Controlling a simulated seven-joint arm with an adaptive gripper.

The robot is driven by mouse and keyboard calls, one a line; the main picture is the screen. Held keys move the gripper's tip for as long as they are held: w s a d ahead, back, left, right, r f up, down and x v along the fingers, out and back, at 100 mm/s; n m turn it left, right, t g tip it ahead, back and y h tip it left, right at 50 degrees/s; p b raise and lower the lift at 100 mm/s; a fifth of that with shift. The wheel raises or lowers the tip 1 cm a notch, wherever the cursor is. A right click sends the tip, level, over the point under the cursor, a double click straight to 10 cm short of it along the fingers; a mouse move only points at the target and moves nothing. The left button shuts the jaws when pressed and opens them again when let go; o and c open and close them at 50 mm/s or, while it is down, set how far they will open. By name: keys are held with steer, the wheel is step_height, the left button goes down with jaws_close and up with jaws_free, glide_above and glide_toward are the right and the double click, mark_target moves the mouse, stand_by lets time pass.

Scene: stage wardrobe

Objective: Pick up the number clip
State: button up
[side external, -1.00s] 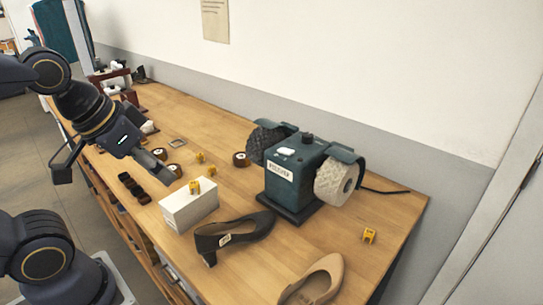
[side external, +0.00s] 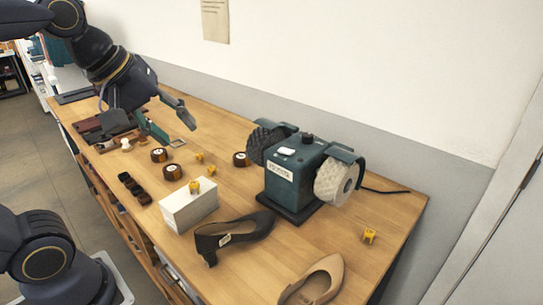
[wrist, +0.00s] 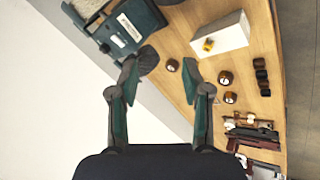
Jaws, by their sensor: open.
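Several small yellow clips are in view; I cannot read any number on them. Two more, a clip (side external: 200,157) and another clip (side external: 211,170), lie on the bench near round brown tins. A further clip (side external: 369,236) lies alone at the right end. My gripper (side external: 180,134) is open and empty, above the far left half of the bench, apart from every clip. Both fingers show in the wrist view (wrist: 159,64).
A teal machine (side external: 293,178) with two wheels stands by the wall. A dark shoe (side external: 235,232) and a beige shoe (side external: 315,283) lie in front. Round brown tins (side external: 172,172), dark small blocks (side external: 134,189) and reddish-brown stands are on the left. Bench is clear around the right clip.

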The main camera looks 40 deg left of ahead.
steer(key=w+a+r+n, duration=0.3)
steer(key=w+a+n, duration=0.1)
steer(key=w+n, duration=0.5)
steer(key=n+g, duration=0.5)
steer(key=n, duration=0.9)
glide_above(211, 167)
steer(key=s, duration=0.1)
step_height(211, 167, down, 31)
steer(key=shift+s+a+f, duration=0.1)
steer(key=shift+a, duration=0.05)
steer(key=f, duration=0.2)
steer(key=w+f, duration=0.1)
steer(key=f, duration=0.2)
steer(key=shift+w+d+f, duration=0.15)
steer(key=shift+d+f, duration=0.05)
steer(key=shift+f, duration=0.15)
steer(key=c, duration=0.8)
